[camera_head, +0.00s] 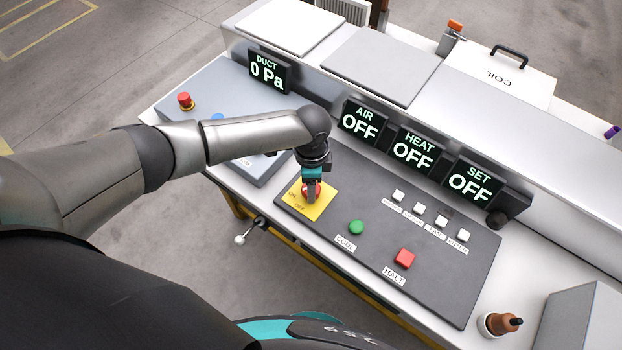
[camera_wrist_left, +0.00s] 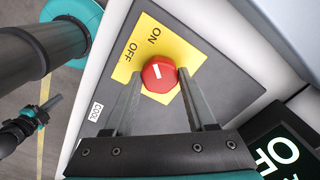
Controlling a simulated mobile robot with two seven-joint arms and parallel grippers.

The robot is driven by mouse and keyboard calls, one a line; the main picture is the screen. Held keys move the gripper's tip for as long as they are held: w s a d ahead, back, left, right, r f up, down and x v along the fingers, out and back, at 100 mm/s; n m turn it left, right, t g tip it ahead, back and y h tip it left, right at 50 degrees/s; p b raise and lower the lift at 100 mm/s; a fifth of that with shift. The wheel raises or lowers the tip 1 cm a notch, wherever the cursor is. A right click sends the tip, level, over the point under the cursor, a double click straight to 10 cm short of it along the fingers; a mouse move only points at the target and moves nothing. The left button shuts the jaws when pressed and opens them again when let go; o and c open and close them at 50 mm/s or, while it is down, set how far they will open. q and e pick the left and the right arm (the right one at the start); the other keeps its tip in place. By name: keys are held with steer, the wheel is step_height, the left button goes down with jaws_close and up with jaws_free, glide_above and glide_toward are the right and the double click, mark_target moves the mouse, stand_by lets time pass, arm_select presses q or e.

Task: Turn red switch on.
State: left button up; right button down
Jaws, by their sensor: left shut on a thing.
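The red switch is a round red knob with a white mark on a yellow plate (camera_head: 318,207) lettered ON and OFF. The red switch (camera_wrist_left: 159,74) shows clearly in the left wrist view, between the two fingers. Its white mark does not point clearly at either word as far as I can tell. My left gripper (camera_head: 311,190) reaches down over the plate and is shut on the red switch. In the left wrist view my left gripper (camera_wrist_left: 158,82) has a fingertip on each side of the knob.
Displays above the panel read AIR OFF (camera_head: 360,123), HEAT OFF (camera_head: 413,149) and SET OFF (camera_head: 470,184). The DUCT display (camera_head: 268,72) reads 0 Pa. A green button (camera_head: 356,227), a red HALT button (camera_head: 405,258) and several white buttons sit to the right of the plate.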

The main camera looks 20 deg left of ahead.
arm_select(q)
steer(key=m, duration=0.3)
steer(key=shift+d+m+p, duration=0.1)
steer(key=shift+m+p, duration=0.2)
steer(key=shift+p, duration=0.1)
stand_by(0.4)
steer(key=o, duration=1.4)
step_height(320, 180, up, 15)
steer(key=p, duration=0.2)
steer(key=shift+r+p, duration=0.15)
steer(key=shift+p, duration=0.15)
